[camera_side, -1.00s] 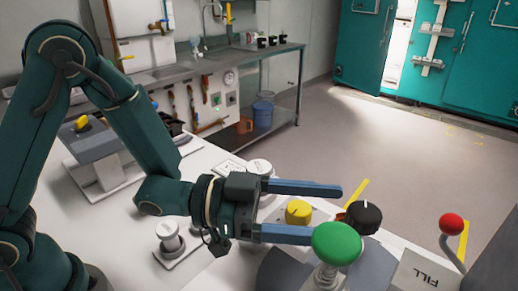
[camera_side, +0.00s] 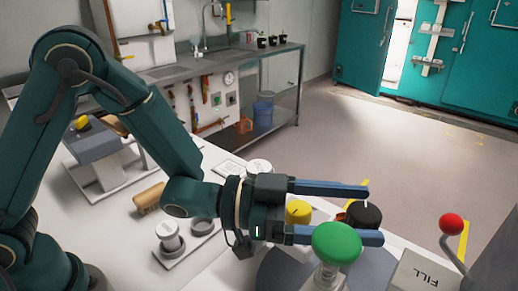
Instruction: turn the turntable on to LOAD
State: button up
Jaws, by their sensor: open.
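A grey disc (camera_side: 272,268), which looks like the turntable, lies partly hidden at the bottom edge of the bench. A green mushroom-shaped knob (camera_side: 337,241) on a pale stem stands over it. My gripper (camera_side: 375,214) is open, with its two blue fingers pointing right. In the picture a black knob (camera_side: 364,216) with a white mark and a yellow knob (camera_side: 298,210) show between the fingers. I cannot tell how far above them the fingers are. The lower finger passes behind the green knob. A FILL sign (camera_side: 424,274) stands at the right. No LOAD mark is readable.
A red-balled lever (camera_side: 452,224) stands at the right. On the white bench (camera_side: 115,235) are a brown cylinder (camera_side: 149,198), a small holder with a white-capped piece (camera_side: 168,236), and a grey stand with a yellow knob (camera_side: 95,145).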

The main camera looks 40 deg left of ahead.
grip_shut()
jog(key=shift+w+m+g+h, duration=0.15)
jog(key=shift+m+g+h, duration=0.45)
jog(key=shift+m+g, duration=0.3)
grip_release()
jog(key=shift+v, duration=2.6)
